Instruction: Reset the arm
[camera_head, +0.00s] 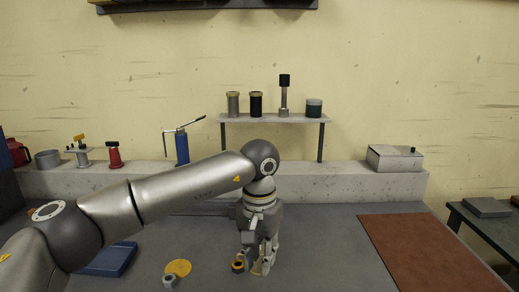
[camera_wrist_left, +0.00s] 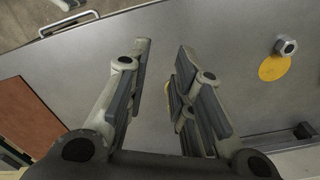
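My left arm reaches in from the left of the head view, and its gripper (camera_head: 258,266) points down over the grey bench top (camera_head: 330,255). In the left wrist view the fingers of this gripper (camera_wrist_left: 160,85) stand apart, with bench surface showing between them. A dark and gold ring-like part (camera_head: 238,267) sits just left of the fingers in the head view. A bit of yellow shows behind the fingers, partly hidden. My right gripper is in neither view.
A yellow disc (camera_head: 178,268) and a grey nut (camera_head: 169,281) lie left of the gripper, with a blue tray (camera_head: 108,259) farther left. A reddish-brown mat (camera_head: 425,255) lies right. Behind stand a shelf (camera_head: 275,118) with cylinders, a blue pump (camera_head: 182,147) and a pale box (camera_head: 394,158).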

